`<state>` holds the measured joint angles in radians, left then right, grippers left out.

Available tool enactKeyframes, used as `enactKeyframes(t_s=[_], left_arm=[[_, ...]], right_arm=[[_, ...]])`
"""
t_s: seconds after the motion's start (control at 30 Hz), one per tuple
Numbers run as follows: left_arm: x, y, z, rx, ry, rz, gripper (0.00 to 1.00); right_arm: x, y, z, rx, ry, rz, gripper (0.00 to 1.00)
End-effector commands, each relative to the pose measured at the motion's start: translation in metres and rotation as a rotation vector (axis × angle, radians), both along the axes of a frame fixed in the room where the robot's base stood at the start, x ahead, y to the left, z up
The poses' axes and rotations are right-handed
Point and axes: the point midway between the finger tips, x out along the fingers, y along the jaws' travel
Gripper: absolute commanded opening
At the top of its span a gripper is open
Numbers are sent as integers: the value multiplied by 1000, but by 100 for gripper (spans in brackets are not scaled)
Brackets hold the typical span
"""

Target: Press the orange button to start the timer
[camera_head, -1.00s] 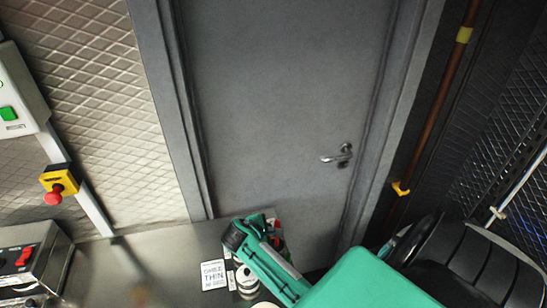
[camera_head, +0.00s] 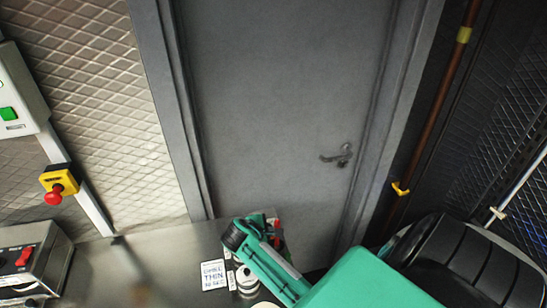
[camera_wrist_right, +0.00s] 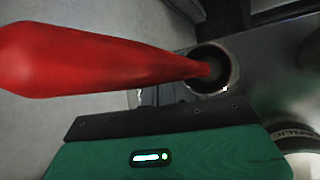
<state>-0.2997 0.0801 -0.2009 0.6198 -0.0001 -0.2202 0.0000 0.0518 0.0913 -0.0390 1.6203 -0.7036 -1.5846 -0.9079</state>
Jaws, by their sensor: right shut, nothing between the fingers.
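I see no clearly orange button in either view. The nearest match in colour is a red mushroom button (camera_head: 53,195) on a yellow box (camera_head: 62,181), on the wall at the left of the head view. My right gripper (camera_head: 258,250) is low in the middle of the head view, over the metal counter, far to the right of that button. It is shut and empty, though its fingertips are not distinct. Its green and black body also shows in the right wrist view (camera_wrist_right: 160,122). My left gripper is not in view.
A white panel with a green button (camera_head: 8,114) is at upper left. A control box with red switches (camera_head: 27,262) stands below. A white label card (camera_head: 213,275) is beside my right gripper. A red tapered object (camera_wrist_right: 90,62) and a dark round opening (camera_wrist_right: 212,70) are close in the wrist view.

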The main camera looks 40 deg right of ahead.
Motion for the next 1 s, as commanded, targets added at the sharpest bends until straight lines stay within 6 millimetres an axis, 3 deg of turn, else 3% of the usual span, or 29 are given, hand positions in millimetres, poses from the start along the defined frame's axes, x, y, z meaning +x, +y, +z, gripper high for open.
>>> enactKeyframes(t_s=[1.0], left_arm=[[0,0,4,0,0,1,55]], right_arm=[[0,0,-9,0,0,0,0]])
